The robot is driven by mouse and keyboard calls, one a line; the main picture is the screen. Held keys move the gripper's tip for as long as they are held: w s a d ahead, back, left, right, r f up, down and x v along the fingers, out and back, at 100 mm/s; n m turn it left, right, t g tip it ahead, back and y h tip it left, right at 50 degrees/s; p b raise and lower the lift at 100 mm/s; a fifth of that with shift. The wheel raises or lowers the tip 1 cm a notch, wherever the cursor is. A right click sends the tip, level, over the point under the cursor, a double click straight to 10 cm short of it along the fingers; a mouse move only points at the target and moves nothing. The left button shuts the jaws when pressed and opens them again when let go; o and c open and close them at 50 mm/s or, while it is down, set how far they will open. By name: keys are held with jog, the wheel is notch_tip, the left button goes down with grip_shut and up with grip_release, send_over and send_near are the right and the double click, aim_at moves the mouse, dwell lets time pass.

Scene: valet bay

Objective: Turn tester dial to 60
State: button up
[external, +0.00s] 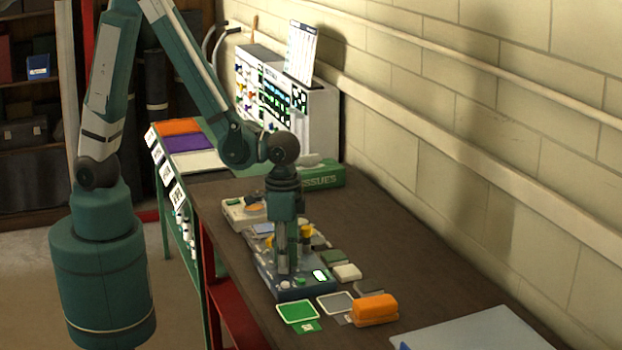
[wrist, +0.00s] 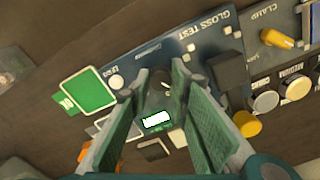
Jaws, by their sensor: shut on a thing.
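The gloss tester is a dark blue-grey panel (external: 300,293) on the bench, marked "GLOSS TEST" in the wrist view (wrist: 205,50). My gripper (external: 289,268) points straight down over it. In the wrist view my gripper's fingertips (wrist: 160,76) are on either side of the small dark dial (wrist: 164,87) and shut on it. The fingers hide most of the dial, so its pointer and setting cannot be read. A small lit display (wrist: 156,119) sits beside the dial; its figures are too bright to read.
A green card (wrist: 89,92) and an orange block (external: 374,308) lie close to the tester. A clamp panel with a yellow lever (wrist: 277,38) adjoins it. A green tissue box (external: 322,177) stands farther back. The bench right of the box is clear towards the wall.

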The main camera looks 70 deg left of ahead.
jog(key=m+b, duration=0.2)
jog(key=m, duration=0.4)
jog(key=shift+b, duration=0.35)
jog(key=o, duration=0.9)
jog(key=shift+r, duration=0.1)
jog(key=shift+r, duration=5.9)
